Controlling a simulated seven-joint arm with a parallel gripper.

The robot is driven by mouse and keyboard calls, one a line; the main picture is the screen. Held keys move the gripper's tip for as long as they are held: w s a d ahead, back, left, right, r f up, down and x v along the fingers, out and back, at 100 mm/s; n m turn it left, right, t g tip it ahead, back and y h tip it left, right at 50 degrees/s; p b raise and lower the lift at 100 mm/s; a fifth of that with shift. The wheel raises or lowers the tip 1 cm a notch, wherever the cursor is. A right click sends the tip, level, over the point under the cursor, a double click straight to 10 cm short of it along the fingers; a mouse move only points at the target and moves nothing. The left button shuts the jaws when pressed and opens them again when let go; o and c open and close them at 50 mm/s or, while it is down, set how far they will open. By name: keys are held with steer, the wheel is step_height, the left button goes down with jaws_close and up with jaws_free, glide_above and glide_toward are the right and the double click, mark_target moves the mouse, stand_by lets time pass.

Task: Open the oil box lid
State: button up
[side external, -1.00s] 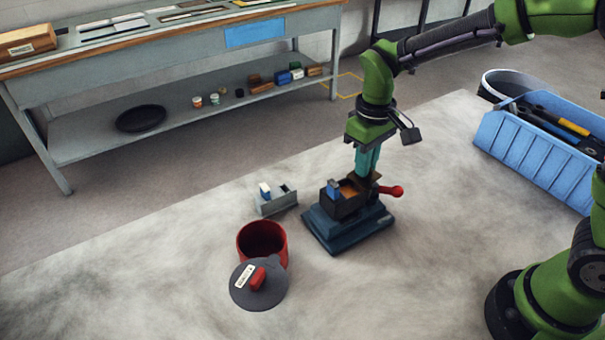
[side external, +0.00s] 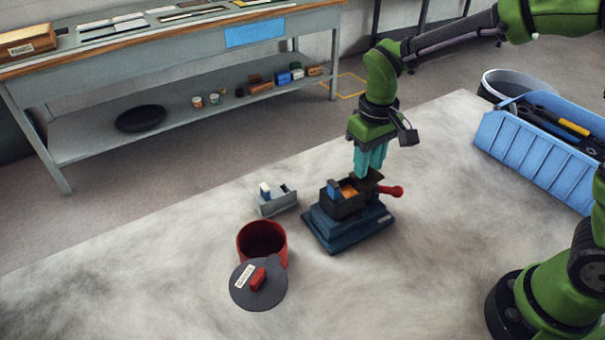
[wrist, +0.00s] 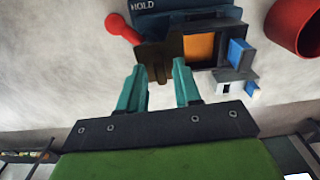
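The oil box (side external: 342,205) is a dark box on a blue stepped base (side external: 348,234), with a red-knobbed lever (side external: 391,191) at its right. Its orange interior shows from above. A brown lid plate (side external: 371,181) stands raised at the box's back right edge; in the wrist view the lid (wrist: 160,58) is beside the orange opening (wrist: 199,47). My gripper (side external: 366,173) is just above the lid. In the wrist view its teal fingers (wrist: 159,66) are apart, with the lid's lower part between them. I cannot tell whether they touch it.
A blue block (side external: 333,189) sits at the box's left end. A small grey holder (side external: 277,200), a red pot (side external: 262,238) and its grey lid (side external: 258,286) are to the left. A blue tool crate (side external: 535,150) is at the right. The front of the table is clear.

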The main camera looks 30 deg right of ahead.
mark_target(372, 168)
stand_by(0.3)
step_height(372, 168, up, 17)
steer(key=shift+f, duration=0.1)
stand_by(0.4)
steer(key=s+d+f+m+t, duration=0.1)
steer(key=s+t, duration=0.1)
steer(key=s, duration=0.2)
steer(key=s+d+f+m+t+y, duration=0.1)
steer(key=s+d+f+t, duration=0.1)
steer(key=s, duration=0.3)
steer(key=s+d+f+m+t+y, duration=0.1)
steer(key=s+d+m+t, duration=0.1)
steer(key=s, duration=0.3)
steer(key=shift+s+d+f+t, duration=0.2)
steer(key=shift+d+t, duration=0.05)
steer(key=shift+t, duration=0.35)
